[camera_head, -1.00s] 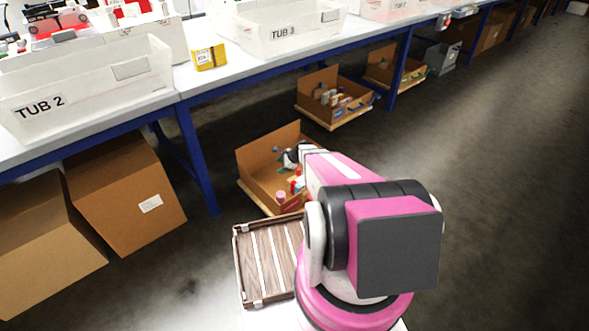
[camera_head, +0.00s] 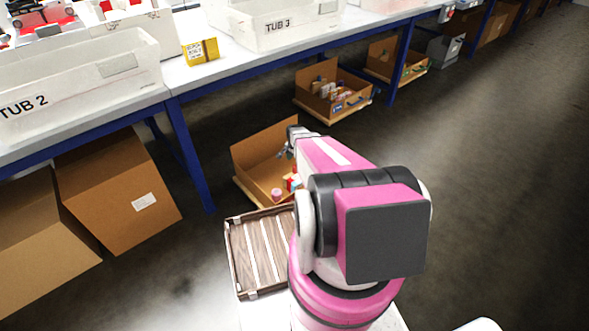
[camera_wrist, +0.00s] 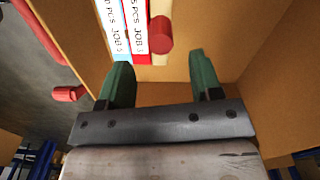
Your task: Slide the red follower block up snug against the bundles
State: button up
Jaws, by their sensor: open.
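My gripper (camera_wrist: 159,60) is open in the wrist view, its two green fingers apart with nothing seen between their tips. A red round-ended piece (camera_wrist: 160,35) stands just beyond the gap, apart from the fingers; it looks like part of the red follower block. Beside it, to the left, are bundles with white labels (camera_wrist: 112,25) reading "PCS JOB", edged in cyan and red. Whether the red piece touches them I cannot tell. In the head view small red items (camera_head: 290,184) show in an open cardboard box, partly hidden by my arm.
Cardboard walls (camera_wrist: 265,60) rise close on the right of my gripper. A red cylinder (camera_wrist: 68,93) lies at the left in the wrist view. In the head view, the box (camera_head: 262,150) stands beside a blue-legged table (camera_head: 190,150). Open floor (camera_head: 490,200) lies to the right.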

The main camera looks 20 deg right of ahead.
aim_at(295, 166)
notch_tip(295, 166, down, 7)
jog(key=shift+r, duration=0.1)
jog(key=shift+c, duration=0.2)
